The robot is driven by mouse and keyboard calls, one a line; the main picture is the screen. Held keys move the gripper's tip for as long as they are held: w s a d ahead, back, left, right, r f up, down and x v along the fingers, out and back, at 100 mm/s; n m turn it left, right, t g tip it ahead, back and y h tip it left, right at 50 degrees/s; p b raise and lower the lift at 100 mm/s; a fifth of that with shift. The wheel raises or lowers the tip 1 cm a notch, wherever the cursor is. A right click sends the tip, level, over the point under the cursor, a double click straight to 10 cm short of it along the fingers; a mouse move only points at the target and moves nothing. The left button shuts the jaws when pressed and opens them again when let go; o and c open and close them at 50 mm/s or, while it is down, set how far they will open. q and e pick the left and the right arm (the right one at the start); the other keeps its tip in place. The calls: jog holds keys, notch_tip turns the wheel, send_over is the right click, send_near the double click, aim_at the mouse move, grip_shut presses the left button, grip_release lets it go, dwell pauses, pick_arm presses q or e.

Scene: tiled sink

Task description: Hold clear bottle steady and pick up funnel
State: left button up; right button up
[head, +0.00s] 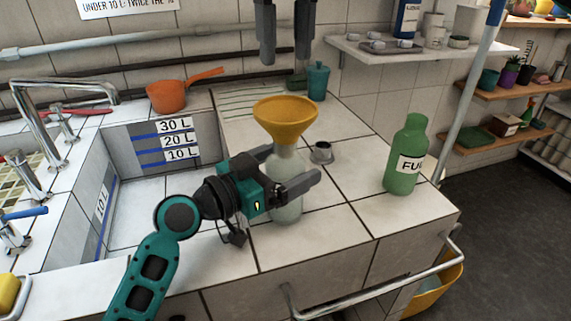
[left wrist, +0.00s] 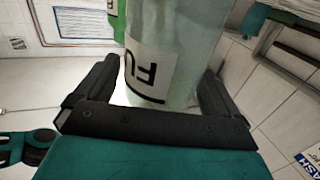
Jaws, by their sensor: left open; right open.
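The clear bottle (head: 287,207) stands upright on the tiled counter. The yellow-orange funnel (head: 285,119) sits in its mouth, wide side up. My left gripper (head: 295,168) is open, with one finger on either side of the clear bottle; I cannot tell if they touch it. In the left wrist view the clear bottle (left wrist: 182,50) with its dark-lettered label is between the open fingers (left wrist: 150,85). My right gripper (head: 286,60) hangs at the top of the head view, fingers apart and empty, above the funnel and clear of it.
A green bottle (head: 406,160) with a label stands to the right. A small metal cup (head: 321,153) is just behind the clear bottle. A teal container (head: 317,80) stands at the back. The sink (head: 130,204) with an orange pot (head: 168,96) beyond is left. A rail (head: 370,290) runs along the front.

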pick_arm(q)
jog(key=shift+c, duration=0.3)
jog(key=c, duration=1.3)
